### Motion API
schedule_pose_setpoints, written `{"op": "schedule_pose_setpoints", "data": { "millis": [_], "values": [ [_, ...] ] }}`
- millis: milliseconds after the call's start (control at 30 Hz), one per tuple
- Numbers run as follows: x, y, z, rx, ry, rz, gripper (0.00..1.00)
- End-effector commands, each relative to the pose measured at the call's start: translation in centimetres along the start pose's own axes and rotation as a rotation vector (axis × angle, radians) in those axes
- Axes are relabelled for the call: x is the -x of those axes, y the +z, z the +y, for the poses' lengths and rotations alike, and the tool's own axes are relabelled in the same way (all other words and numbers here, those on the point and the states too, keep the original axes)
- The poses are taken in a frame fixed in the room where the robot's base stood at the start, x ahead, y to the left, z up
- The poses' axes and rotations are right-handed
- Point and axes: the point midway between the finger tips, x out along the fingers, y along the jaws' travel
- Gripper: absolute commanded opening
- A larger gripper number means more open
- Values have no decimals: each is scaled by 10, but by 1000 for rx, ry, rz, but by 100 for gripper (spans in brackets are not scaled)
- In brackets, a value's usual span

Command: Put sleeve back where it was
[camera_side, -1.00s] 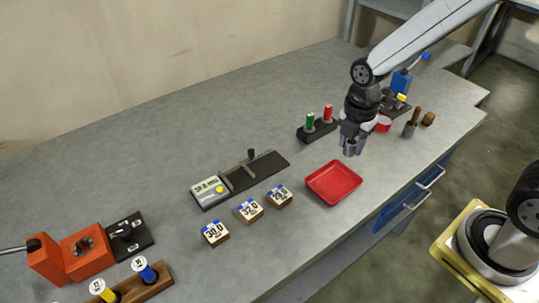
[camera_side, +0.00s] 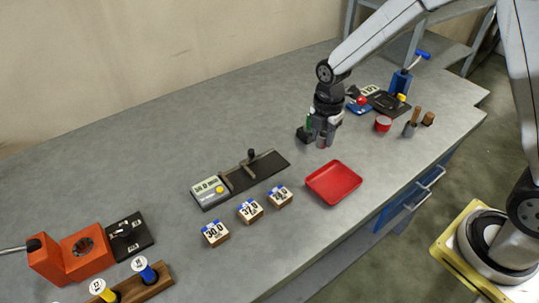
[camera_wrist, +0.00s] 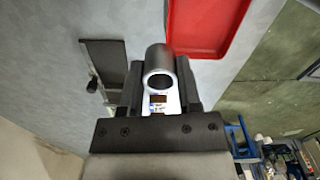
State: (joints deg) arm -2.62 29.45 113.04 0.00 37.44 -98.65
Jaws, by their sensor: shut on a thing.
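My gripper (camera_side: 323,136) is shut on a silvery metal sleeve (camera_wrist: 158,66), a hollow tube with its open end showing in the wrist view. The gripper holds it above the bench, behind and left of the red tray (camera_side: 334,183).
Several number-labelled blocks (camera_side: 250,211) stand in front. An orange device (camera_side: 82,247) is far left. Bare bench lies at back left.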

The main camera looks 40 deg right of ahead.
Motion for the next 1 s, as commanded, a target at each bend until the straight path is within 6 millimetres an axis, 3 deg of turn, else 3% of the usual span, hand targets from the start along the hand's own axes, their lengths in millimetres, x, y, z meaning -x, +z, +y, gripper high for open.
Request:
{"op": "schedule_pose_setpoints", "data": {
  "millis": [500,1000],
  "values": [
    [-49,7,44,0,-1,0,0],
    [-61,9,54,0,-1,0,0]
  ]
}}
